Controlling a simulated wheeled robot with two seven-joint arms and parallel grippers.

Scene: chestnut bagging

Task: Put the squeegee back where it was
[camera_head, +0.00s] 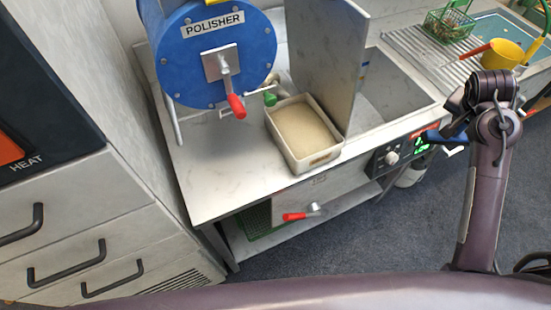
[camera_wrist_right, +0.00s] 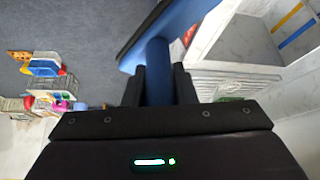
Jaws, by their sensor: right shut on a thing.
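The blue squeegee (camera_wrist_right: 158,62) is in my right gripper. In the right wrist view its handle stands between the two dark fingers of the gripper (camera_wrist_right: 160,88), and its wide blue head slants across the top of the picture. In the head view my right gripper (camera_head: 455,130) is at the right, in front of the counter's front edge, and part of the blue squeegee (camera_head: 434,136) shows beside it. The arm hides some of the squeegee. My left gripper is in neither view.
A blue polisher (camera_head: 215,60) with a red-handled lever stands on the counter (camera_head: 200,180). A white bin of pale grain (camera_head: 322,158) sits beside an upright metal panel (camera_head: 325,50).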

